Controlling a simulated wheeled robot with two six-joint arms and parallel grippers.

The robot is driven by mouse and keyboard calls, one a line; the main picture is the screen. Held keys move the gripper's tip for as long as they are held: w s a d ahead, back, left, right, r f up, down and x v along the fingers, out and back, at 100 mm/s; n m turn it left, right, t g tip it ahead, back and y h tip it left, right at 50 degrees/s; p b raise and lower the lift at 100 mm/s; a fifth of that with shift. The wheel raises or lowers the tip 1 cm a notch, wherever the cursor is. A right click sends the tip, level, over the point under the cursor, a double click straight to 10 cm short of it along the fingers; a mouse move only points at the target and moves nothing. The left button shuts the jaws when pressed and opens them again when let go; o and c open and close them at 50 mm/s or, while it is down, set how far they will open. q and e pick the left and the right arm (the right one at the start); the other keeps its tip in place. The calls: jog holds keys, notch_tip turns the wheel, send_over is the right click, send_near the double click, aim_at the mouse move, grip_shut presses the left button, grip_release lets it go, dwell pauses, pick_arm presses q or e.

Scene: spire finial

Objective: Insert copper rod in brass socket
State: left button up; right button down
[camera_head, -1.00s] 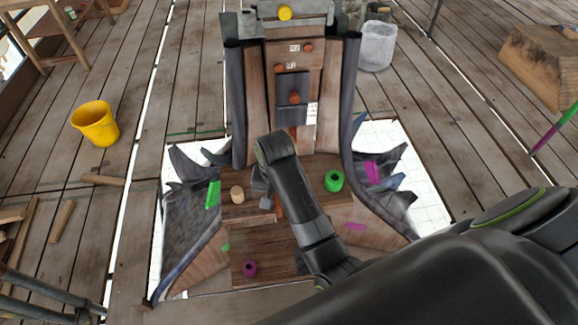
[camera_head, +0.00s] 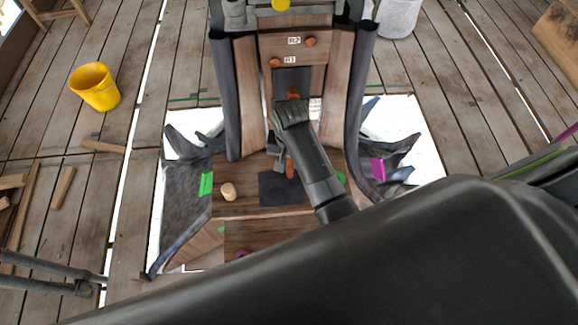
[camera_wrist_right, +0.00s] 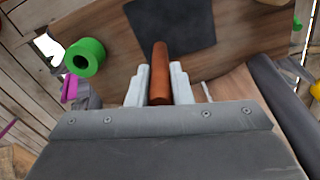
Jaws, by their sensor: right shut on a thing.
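My right gripper (camera_head: 282,162) is shut on the copper rod (camera_wrist_right: 160,72), an orange-brown cylinder pointing away from the jaws in the right wrist view. In the head view the rod (camera_head: 290,168) shows as a short upright orange piece beside the fingers, above the wooden step of the spire. The rod's far end is near a dark square (camera_wrist_right: 172,25) on the wood; I cannot tell whether they touch. A yellow round piece (camera_head: 281,4) sits at the spire's top; I cannot tell whether it is the brass socket. My left gripper is not in view.
A green ring (camera_wrist_right: 84,57) and a wooden peg (camera_head: 228,191) stand on the step. Orange knobs (camera_head: 310,41) sit by labels on the upright panel. Dark curved side pieces (camera_head: 225,95) flank it. A yellow bucket (camera_head: 95,87) stands left on open planks.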

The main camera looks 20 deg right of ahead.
aim_at(290, 168)
jog(key=shift+w+d+f+p, duration=0.1)
jog(key=shift+f+p, duration=0.1)
jog(key=shift+f, duration=1.05)
jog(key=shift+w+f+p, duration=0.1)
jog(key=shift+f+p, duration=0.1)
jog(key=shift+f, duration=1)
jog(key=c, duration=1.3)
grip_release()
jog(key=shift+s+f, duration=0.1)
jog(key=shift+f, duration=0.05)
